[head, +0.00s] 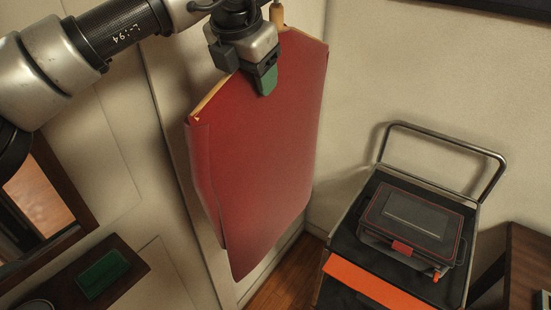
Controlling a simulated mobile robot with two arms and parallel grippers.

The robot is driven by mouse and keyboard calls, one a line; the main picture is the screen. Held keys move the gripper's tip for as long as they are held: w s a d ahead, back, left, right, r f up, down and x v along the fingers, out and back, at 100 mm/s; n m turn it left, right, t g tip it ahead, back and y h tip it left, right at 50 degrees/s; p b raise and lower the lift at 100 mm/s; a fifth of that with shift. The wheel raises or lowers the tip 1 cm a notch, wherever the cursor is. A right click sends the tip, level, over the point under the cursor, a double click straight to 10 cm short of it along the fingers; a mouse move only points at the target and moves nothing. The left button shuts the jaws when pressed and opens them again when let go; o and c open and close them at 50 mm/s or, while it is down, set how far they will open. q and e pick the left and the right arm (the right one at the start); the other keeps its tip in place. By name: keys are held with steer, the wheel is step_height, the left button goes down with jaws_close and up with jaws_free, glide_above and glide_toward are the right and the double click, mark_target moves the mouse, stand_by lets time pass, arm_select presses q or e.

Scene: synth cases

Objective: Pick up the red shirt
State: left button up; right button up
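The red shirt (262,160) hangs upright as a broad, flat red panel near the wall corner, left of the picture's middle. A light wooden edge, perhaps a hanger, runs along its top, and a wooden peg (277,14) rises just behind. My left gripper (264,82) comes from above and overlaps the shirt's top edge. One finger with a green pad shows in front of the red surface. The other finger is not clearly visible, so I cannot tell whether the gripper is closed on the shirt. My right gripper is not in view.
A cart (345,236) with a metal handle stands at the lower right, carrying a dark case (412,216) and an orange panel (371,282). A brown wooden piece of furniture (525,262) is at the right edge. A dark shelf (62,287) holds a green item (103,274) at lower left.

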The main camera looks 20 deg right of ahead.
arm_select(q)
steer(key=c, duration=0.7)
steer(key=shift+c, duration=0.3)
steer(key=shift+r, duration=0.1)
